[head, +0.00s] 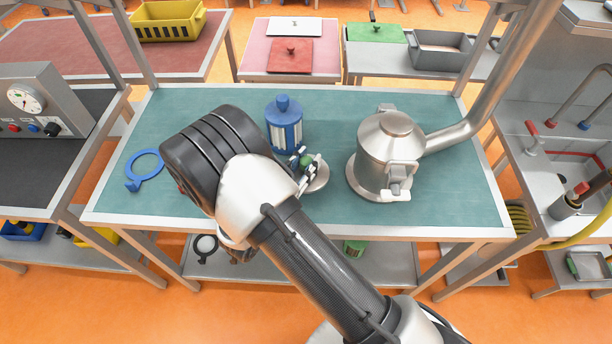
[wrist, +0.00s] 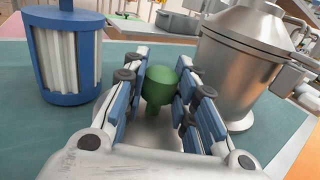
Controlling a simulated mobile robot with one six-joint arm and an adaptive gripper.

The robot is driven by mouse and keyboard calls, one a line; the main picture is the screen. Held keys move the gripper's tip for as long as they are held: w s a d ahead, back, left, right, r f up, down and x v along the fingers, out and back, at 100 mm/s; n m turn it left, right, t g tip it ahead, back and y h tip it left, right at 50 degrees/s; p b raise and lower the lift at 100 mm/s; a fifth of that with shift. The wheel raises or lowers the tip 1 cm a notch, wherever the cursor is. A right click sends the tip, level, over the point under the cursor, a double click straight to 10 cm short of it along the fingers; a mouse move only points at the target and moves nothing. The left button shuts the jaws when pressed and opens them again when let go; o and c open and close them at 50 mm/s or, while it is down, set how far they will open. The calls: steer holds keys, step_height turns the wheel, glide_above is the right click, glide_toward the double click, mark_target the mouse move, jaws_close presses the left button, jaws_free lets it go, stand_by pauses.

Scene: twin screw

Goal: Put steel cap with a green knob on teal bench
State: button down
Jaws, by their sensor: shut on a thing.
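The steel cap (head: 320,178) is at or just above the teal bench (head: 225,98), between the blue canister and the steel vessel. I cannot tell whether it touches the bench. Its green knob (wrist: 159,85) stands between my fingers in the wrist view. My gripper (head: 304,165) is shut on the knob; in the wrist view its blue-padded fingers (wrist: 158,92) flank it on both sides. My arm hides part of the bench and much of the gripper in the head view.
A blue canister (head: 284,125) stands behind my gripper; a steel vessel (head: 385,160) with a pipe is close on the right. A blue ring (head: 146,151) lies at the left. The bench's back left and far right are clear.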

steer(key=shift+f+b, duration=0.55)
steer(key=shift+f, duration=1.7)
steer(key=shift+f, duration=0.15)
steer(key=c, duration=1.3)
jaws_free()
